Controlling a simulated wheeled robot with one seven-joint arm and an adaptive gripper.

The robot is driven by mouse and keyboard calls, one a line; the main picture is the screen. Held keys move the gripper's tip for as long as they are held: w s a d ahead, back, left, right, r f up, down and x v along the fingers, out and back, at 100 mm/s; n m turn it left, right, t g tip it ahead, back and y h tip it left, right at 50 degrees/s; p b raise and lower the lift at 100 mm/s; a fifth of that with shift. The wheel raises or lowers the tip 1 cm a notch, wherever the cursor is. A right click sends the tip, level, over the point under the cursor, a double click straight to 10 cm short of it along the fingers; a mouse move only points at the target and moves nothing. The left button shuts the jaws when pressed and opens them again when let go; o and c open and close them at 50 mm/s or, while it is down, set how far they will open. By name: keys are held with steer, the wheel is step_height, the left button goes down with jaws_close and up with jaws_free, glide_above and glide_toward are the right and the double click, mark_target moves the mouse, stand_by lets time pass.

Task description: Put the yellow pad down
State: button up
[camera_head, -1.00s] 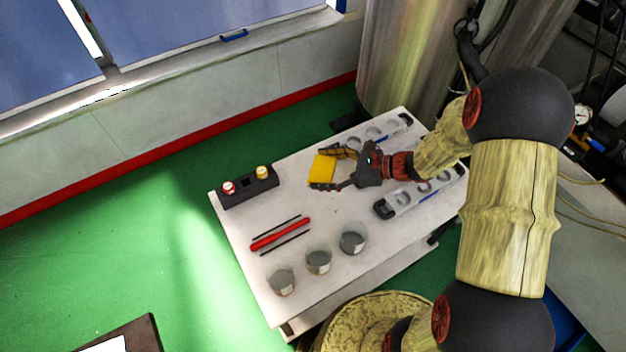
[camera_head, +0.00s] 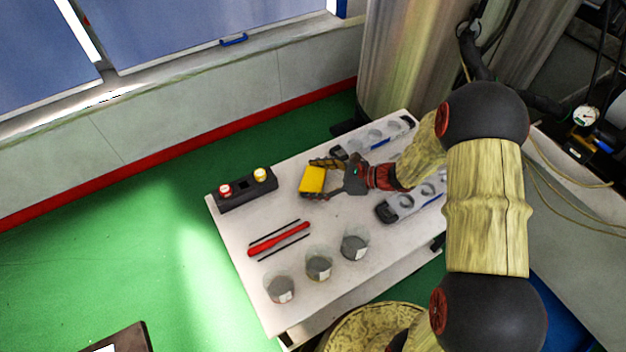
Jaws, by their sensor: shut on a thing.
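The yellow pad (camera_head: 312,180) is a small flat block between the dark fingers of my gripper (camera_head: 316,179). My gripper is shut on it, reaching in from the right over the back half of the white table (camera_head: 345,210). The pad's face is turned toward the camera and looks tilted. I cannot tell whether its lower edge touches the tabletop.
A dark holder (camera_head: 242,192) with a red-topped and a yellow-topped item stands left of the pad. A red tool (camera_head: 278,240) lies between two thin black rods. Clear cups (camera_head: 319,265) line the front. Mould trays (camera_head: 376,136) lie at the back and right (camera_head: 405,205).

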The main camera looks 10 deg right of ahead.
steer(key=shift+f, duration=0.15)
steer(key=o, duration=1.1)
steer(key=shift+o, duration=0.3)
